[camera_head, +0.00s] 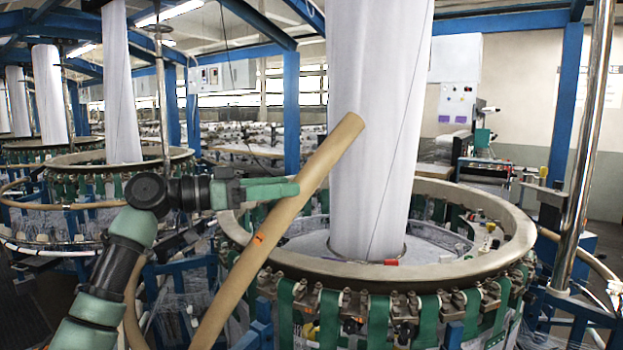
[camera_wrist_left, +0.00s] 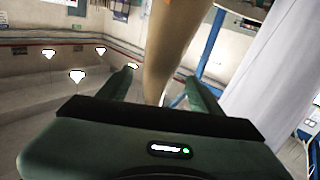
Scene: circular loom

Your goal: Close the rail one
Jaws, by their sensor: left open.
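A long tan rail (camera_head: 322,155) stands tilted across the front left of the near circular loom, its upper end free in front of the white fabric tube. An orange mark shows on its middle. I take it as rail one. My left gripper (camera_head: 287,187) comes in from the left, and its green fingertips overlap the rail's upper half. In the left wrist view, a tan length of rail (camera_wrist_left: 166,62) shows between the two open fingers (camera_wrist_left: 160,85), with gaps at both sides. I cannot tell how deep between them it lies. The rail's lower end is out of frame. My right gripper is not in view.
The loom's tan ring (camera_head: 490,262) with green straps lies right of the rail. White fabric (camera_head: 372,130) rises from its centre. A shiny metal pole (camera_head: 588,150) stands at right. More looms (camera_head: 75,160) and blue posts (camera_head: 291,110) fill the left and back.

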